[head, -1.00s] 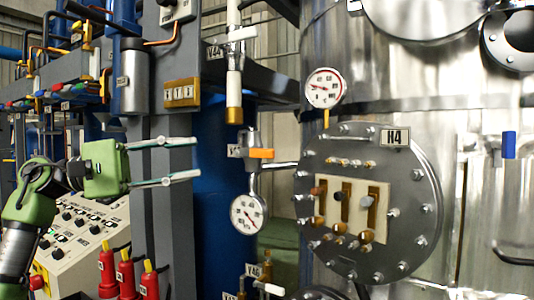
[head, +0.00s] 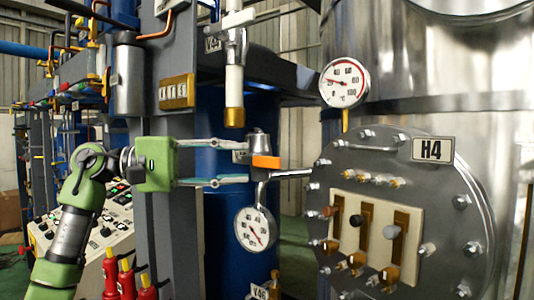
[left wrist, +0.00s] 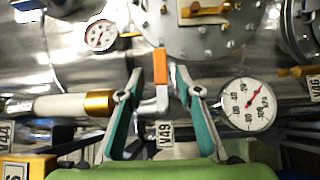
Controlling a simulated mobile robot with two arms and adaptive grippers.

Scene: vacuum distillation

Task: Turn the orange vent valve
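The orange vent valve handle (head: 266,161) sits on a small metal fitting above a round gauge (head: 255,228). My left gripper (head: 245,163) reaches in from the left, with its two long fingers apart, one above the other, and their tips close to the fitting. In the left wrist view the orange handle (left wrist: 159,76) stands between the two spread fingertips (left wrist: 160,82), with a gap on each side and nothing gripped. A tag reading V49 (left wrist: 165,134) shows below it. My right gripper is in neither view.
A white-and-brass pipe (head: 234,95) hangs just above the fingers. A round flange marked H4 (head: 445,180) and a thermometer dial (head: 345,83) are at the right. A grey column (head: 172,225) stands behind my left gripper.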

